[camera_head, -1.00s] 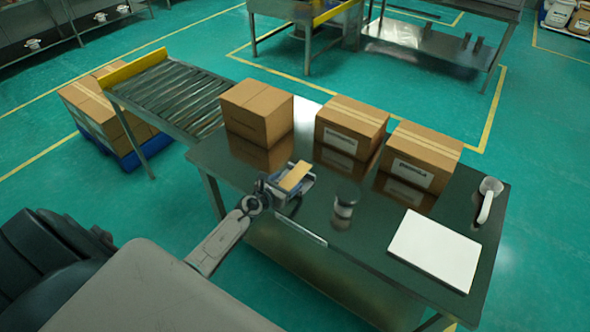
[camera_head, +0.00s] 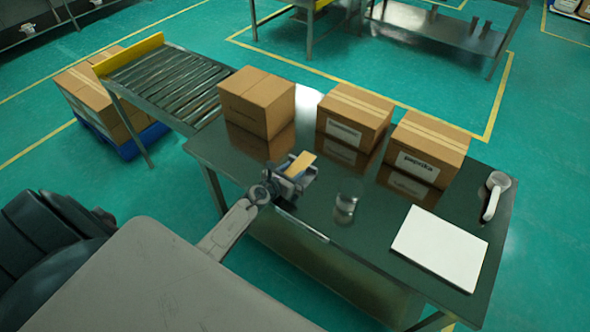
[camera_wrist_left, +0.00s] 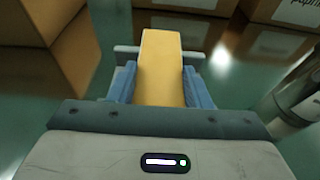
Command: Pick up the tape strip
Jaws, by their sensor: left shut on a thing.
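The tape strip (camera_head: 301,164) is a flat tan-yellow piece above the front edge of the dark table, left of its middle. My left gripper (camera_head: 292,179) is shut on it, and the strip sticks out forward from the fingers. In the left wrist view the tape strip (camera_wrist_left: 162,68) stands between the two blue fingers of my left gripper (camera_wrist_left: 170,88). Its lower end is hidden behind the gripper body. My right gripper is not in view.
Three cardboard boxes stand along the table's back: left (camera_head: 257,100), middle (camera_head: 354,112) and right (camera_head: 428,148). A small metallic cylinder (camera_head: 346,205) stands right of the gripper. A white panel (camera_head: 440,247) and a white handheld device (camera_head: 494,196) lie at the right. A roller conveyor (camera_head: 165,85) adjoins behind left.

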